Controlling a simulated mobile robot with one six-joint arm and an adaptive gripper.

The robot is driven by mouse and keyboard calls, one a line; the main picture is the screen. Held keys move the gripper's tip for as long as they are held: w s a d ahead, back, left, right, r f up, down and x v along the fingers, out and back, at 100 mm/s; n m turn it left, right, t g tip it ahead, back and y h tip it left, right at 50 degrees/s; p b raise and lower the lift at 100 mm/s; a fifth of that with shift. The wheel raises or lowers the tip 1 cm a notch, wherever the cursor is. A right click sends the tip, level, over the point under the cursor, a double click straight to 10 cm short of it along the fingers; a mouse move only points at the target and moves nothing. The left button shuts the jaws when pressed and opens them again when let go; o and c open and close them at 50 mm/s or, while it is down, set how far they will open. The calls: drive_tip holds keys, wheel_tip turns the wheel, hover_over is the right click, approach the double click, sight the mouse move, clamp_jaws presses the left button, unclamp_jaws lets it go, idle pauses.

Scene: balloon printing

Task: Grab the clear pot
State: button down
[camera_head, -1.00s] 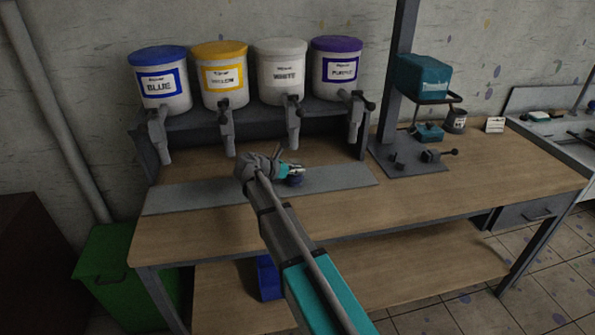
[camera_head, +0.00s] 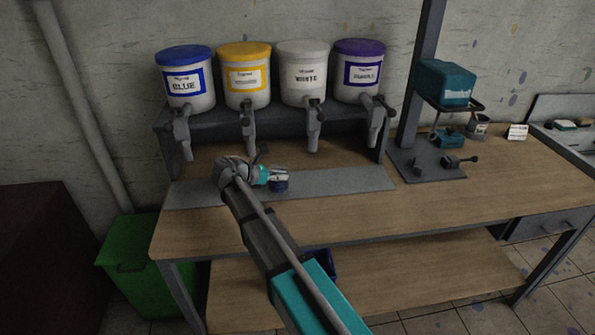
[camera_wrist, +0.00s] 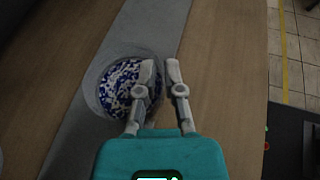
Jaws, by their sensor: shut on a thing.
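The clear pot (camera_wrist: 118,88) is a round see-through cup with blue and white speckled contents in the wrist view. My gripper (camera_wrist: 160,68) is shut on its right wall, with one finger over the inner side and one outside. In the head view the pot (camera_head: 280,186) looks small and dark blue at the end of my gripper (camera_head: 273,176), above or on the grey strip (camera_head: 340,182) of the bench. I cannot tell whether its base touches the strip. The pot looks about upright.
Blue (camera_head: 186,84), yellow (camera_head: 246,82), white (camera_head: 302,80) and purple (camera_head: 359,78) paint buckets stand on a rack behind, their taps hanging over the strip. A teal machine (camera_head: 446,84) stands right. The bench front right (camera_head: 450,200) is clear.

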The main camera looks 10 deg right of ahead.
drive_tip(key=shift+s+a, duration=0.25)
drive_tip(key=shift+a, duration=0.55)
drive_tip(key=shift+s+a, duration=0.3)
drive_tip(key=shift+a, duration=0.55)
drive_tip(key=shift+s+a, duration=0.25)
drive_tip(key=shift+a, duration=0.55)
